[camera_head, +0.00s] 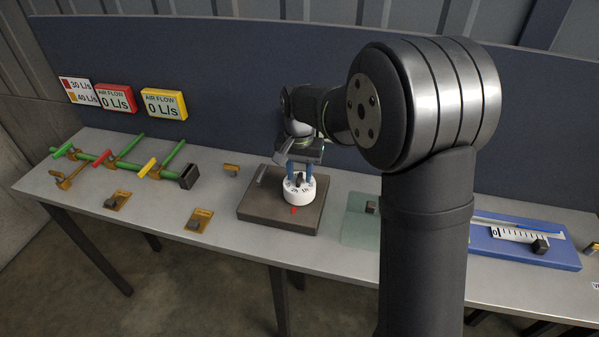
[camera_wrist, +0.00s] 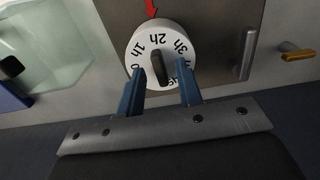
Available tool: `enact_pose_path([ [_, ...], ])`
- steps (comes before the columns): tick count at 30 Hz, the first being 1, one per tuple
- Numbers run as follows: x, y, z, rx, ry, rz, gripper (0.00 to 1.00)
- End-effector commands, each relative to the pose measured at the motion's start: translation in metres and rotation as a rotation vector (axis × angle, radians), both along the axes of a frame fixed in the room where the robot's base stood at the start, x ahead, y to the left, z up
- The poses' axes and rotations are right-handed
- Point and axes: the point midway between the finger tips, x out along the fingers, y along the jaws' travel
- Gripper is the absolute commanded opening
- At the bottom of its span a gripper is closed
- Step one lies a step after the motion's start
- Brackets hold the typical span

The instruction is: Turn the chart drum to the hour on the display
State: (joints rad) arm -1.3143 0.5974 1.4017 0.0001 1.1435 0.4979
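The chart drum (camera_head: 299,194) is a white round dial on a dark brown base plate (camera_head: 252,212). In the wrist view the drum (camera_wrist: 147,37) shows 1h, 2h and 3h, with a dark knob (camera_wrist: 157,67) across its middle. A red arrow (camera_wrist: 151,7) on the base points at the rim near 2h, slightly toward 1h. My gripper (camera_wrist: 160,86) is open, its two blue fingers apart, one on each side of the knob and over the near part of the drum. Contact is unclear. The fingers hide some markings. I see no display showing an hour.
Green pipes (camera_head: 88,157) with coloured handles lie at the left. Air-flow signs (camera_head: 116,98) on the panel read 0 L/s. A metal handle (camera_wrist: 244,53) stands on the base plate beside the drum. A glassy plate (camera_head: 357,222) and blue board (camera_head: 563,256) are to the right.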

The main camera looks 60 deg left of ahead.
Motion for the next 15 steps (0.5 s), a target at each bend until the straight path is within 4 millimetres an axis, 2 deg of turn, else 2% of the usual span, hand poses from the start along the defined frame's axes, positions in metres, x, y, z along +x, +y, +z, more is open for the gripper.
enact_pose_path([
  [9, 0.0, 0.0001, -0.0025, 0.001, -0.001, 0.0, 0.33],
  [14, 0.0001, 0.0002, -0.0023, 0.001, 0.0, 0.0, 0.01],
  [15, 0.0001, 0.0002, -0.0023, 0.001, 0.0, 0.0, 0.0],
])
